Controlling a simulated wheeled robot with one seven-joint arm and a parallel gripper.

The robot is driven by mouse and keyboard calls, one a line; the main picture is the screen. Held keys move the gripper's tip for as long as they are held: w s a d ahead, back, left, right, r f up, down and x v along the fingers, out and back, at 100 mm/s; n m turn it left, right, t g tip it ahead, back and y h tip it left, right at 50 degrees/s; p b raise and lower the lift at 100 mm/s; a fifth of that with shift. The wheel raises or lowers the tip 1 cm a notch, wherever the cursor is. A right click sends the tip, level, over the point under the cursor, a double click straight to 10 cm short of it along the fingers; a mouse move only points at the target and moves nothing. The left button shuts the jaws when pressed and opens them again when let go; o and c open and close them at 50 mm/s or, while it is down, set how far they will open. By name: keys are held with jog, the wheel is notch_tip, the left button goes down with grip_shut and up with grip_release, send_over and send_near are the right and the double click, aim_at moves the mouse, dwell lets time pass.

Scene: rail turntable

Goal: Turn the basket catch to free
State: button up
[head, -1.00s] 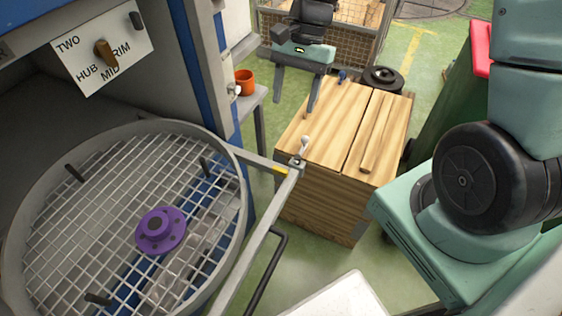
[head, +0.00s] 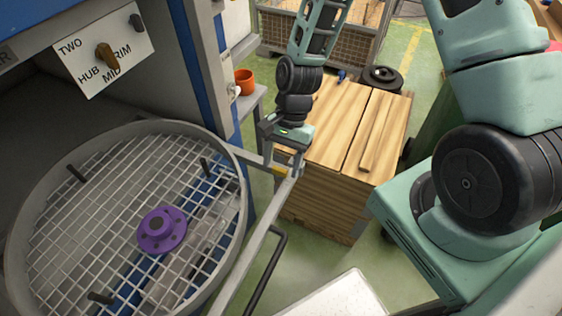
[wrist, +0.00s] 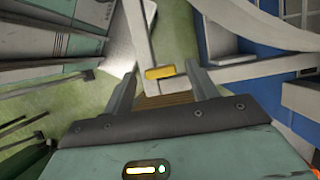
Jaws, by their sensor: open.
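The round wire basket (head: 243,200) fills the left of the head view, with a purple flanged part (head: 162,231) lying on its mesh. A grey rail (head: 258,232) runs along the basket's right side to a corner with a yellow mark (head: 281,171). The catch's small pale lever at this corner is now largely hidden by my gripper (head: 284,160), which points down over the corner. In the wrist view, the yellow mark (wrist: 160,72) and pale rail end lie between my open fingers (wrist: 161,85). I cannot tell the lever's position or any contact.
A labelled panel (head: 104,48) with a brown knob is at upper left. A wooden box (head: 325,208) stands just beyond the catch corner. An orange cup (head: 244,82) sits on a grey ledge behind. A black handle (head: 268,275) hangs beside the rail.

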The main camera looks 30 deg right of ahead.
jog(key=shift+s+a+f, duration=0.1)
jog(key=shift+a+f, duration=0.05)
jog(key=shift+f, duration=0.25)
jog(key=c, duration=1)
